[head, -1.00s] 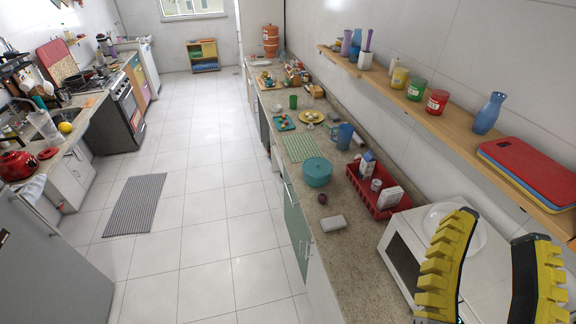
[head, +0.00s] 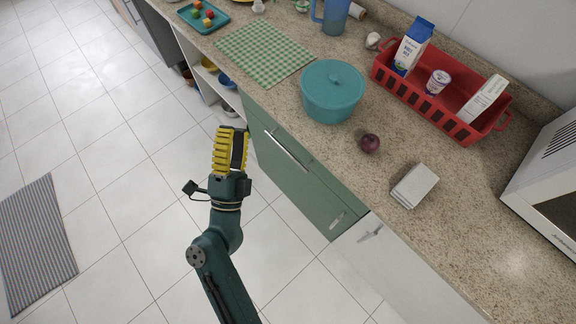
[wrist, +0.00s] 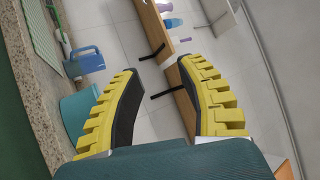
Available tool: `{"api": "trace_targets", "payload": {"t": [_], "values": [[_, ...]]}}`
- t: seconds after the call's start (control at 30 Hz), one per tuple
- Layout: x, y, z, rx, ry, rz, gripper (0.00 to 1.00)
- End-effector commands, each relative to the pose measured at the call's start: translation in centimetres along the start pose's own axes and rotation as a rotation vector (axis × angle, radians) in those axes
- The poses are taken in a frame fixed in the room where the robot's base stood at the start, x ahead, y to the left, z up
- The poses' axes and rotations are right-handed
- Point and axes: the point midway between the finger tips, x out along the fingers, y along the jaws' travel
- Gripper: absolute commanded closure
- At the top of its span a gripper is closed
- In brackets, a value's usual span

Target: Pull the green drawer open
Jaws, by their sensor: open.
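The green drawer (head: 318,177) is in the front of the counter, in the middle of the head view. It looks shut, with a slim metal bar handle (head: 287,151) running along it. Green cabinet front continues below, with another small handle (head: 338,219) near its right end. My gripper (head: 232,132) is just left of the drawer, near counter-edge height in the picture, apart from the handle. Its two yellow-ribbed fingers overlap in the head view. In the wrist view my gripper (wrist: 158,70) is open and empty; the drawer handle is not visible there.
On the counter stand a teal pot (head: 333,93), a red onion (head: 369,143), a white box (head: 414,186) and a red basket (head: 447,95) with cartons. A white microwave (head: 545,190) is at right. The tiled floor left of my arm is clear up to a striped mat (head: 38,250).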

Motion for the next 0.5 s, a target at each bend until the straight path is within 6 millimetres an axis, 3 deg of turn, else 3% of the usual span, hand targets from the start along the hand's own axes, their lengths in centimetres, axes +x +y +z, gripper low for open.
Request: {"api": "trace_targets", "payload": {"t": [0.03, 0.1, 0.2, 0.33, 0.5], "values": [[-4.9, 7.2, 1.2, 0.024, 0.035, 0.083, 0.61], [-9.3, 12.7, 1.5, 0.044, 0.097, 0.186, 0.61], [-14.2, 18.2, 1.3, 0.047, 0.168, 0.3, 0.61], [-17.2, 21.1, 0.8, 0.04, 0.219, 0.374, 0.61], [-15.9, 21.9, 0.1, 0.037, 0.234, 0.384, 0.61]]}}
